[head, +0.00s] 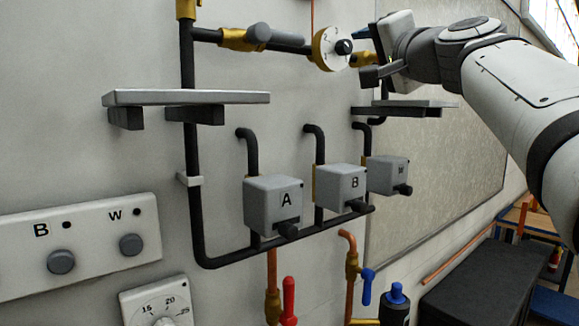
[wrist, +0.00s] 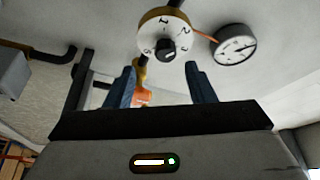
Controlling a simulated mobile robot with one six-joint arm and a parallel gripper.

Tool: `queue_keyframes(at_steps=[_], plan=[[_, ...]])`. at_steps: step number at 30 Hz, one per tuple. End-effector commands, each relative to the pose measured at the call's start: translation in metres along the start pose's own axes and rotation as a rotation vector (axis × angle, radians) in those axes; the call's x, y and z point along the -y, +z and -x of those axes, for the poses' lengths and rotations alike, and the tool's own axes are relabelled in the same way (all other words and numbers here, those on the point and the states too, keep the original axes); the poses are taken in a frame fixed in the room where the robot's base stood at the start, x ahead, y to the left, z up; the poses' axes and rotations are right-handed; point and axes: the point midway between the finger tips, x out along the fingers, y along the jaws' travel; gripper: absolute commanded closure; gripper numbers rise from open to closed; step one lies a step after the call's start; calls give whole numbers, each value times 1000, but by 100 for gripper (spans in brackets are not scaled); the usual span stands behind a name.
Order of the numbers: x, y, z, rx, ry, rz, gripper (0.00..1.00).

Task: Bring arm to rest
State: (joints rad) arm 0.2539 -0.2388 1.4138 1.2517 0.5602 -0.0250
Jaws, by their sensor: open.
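My arm (head: 520,85) reaches in from the right in the head view. My gripper (head: 368,55) is near the numbered dial valve (head: 328,48) on the upper pipe, just right of it. In the wrist view my gripper (wrist: 162,85) shows two blue fingers standing apart with nothing held between them. The dial valve (wrist: 165,40) shows beyond the fingertips, with a dark knob at its centre. In the head view the fingertips are small and partly hidden, so I cannot tell whether they touch the pipe fittings.
Grey boxes A (head: 273,205), B (head: 340,188) and a third (head: 387,175) hang on black pipes below. A wall shelf (head: 187,98) juts out at left; another (head: 412,107) lies under my gripper. A round gauge (wrist: 233,44) is right of the dial in the wrist view.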

Motion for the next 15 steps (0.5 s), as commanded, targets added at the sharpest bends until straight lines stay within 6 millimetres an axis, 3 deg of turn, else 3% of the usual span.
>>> queue_keyframes(at_steps=[4, 8, 11, 15], plan=[[-46, 39, 4, 91, 113, 57, 51], [-118, 98, 24, 245, 285, 155, 51], [-174, 144, 51, 378, 416, 238, 51], [-248, 203, 103, 575, 588, 357, 51]])
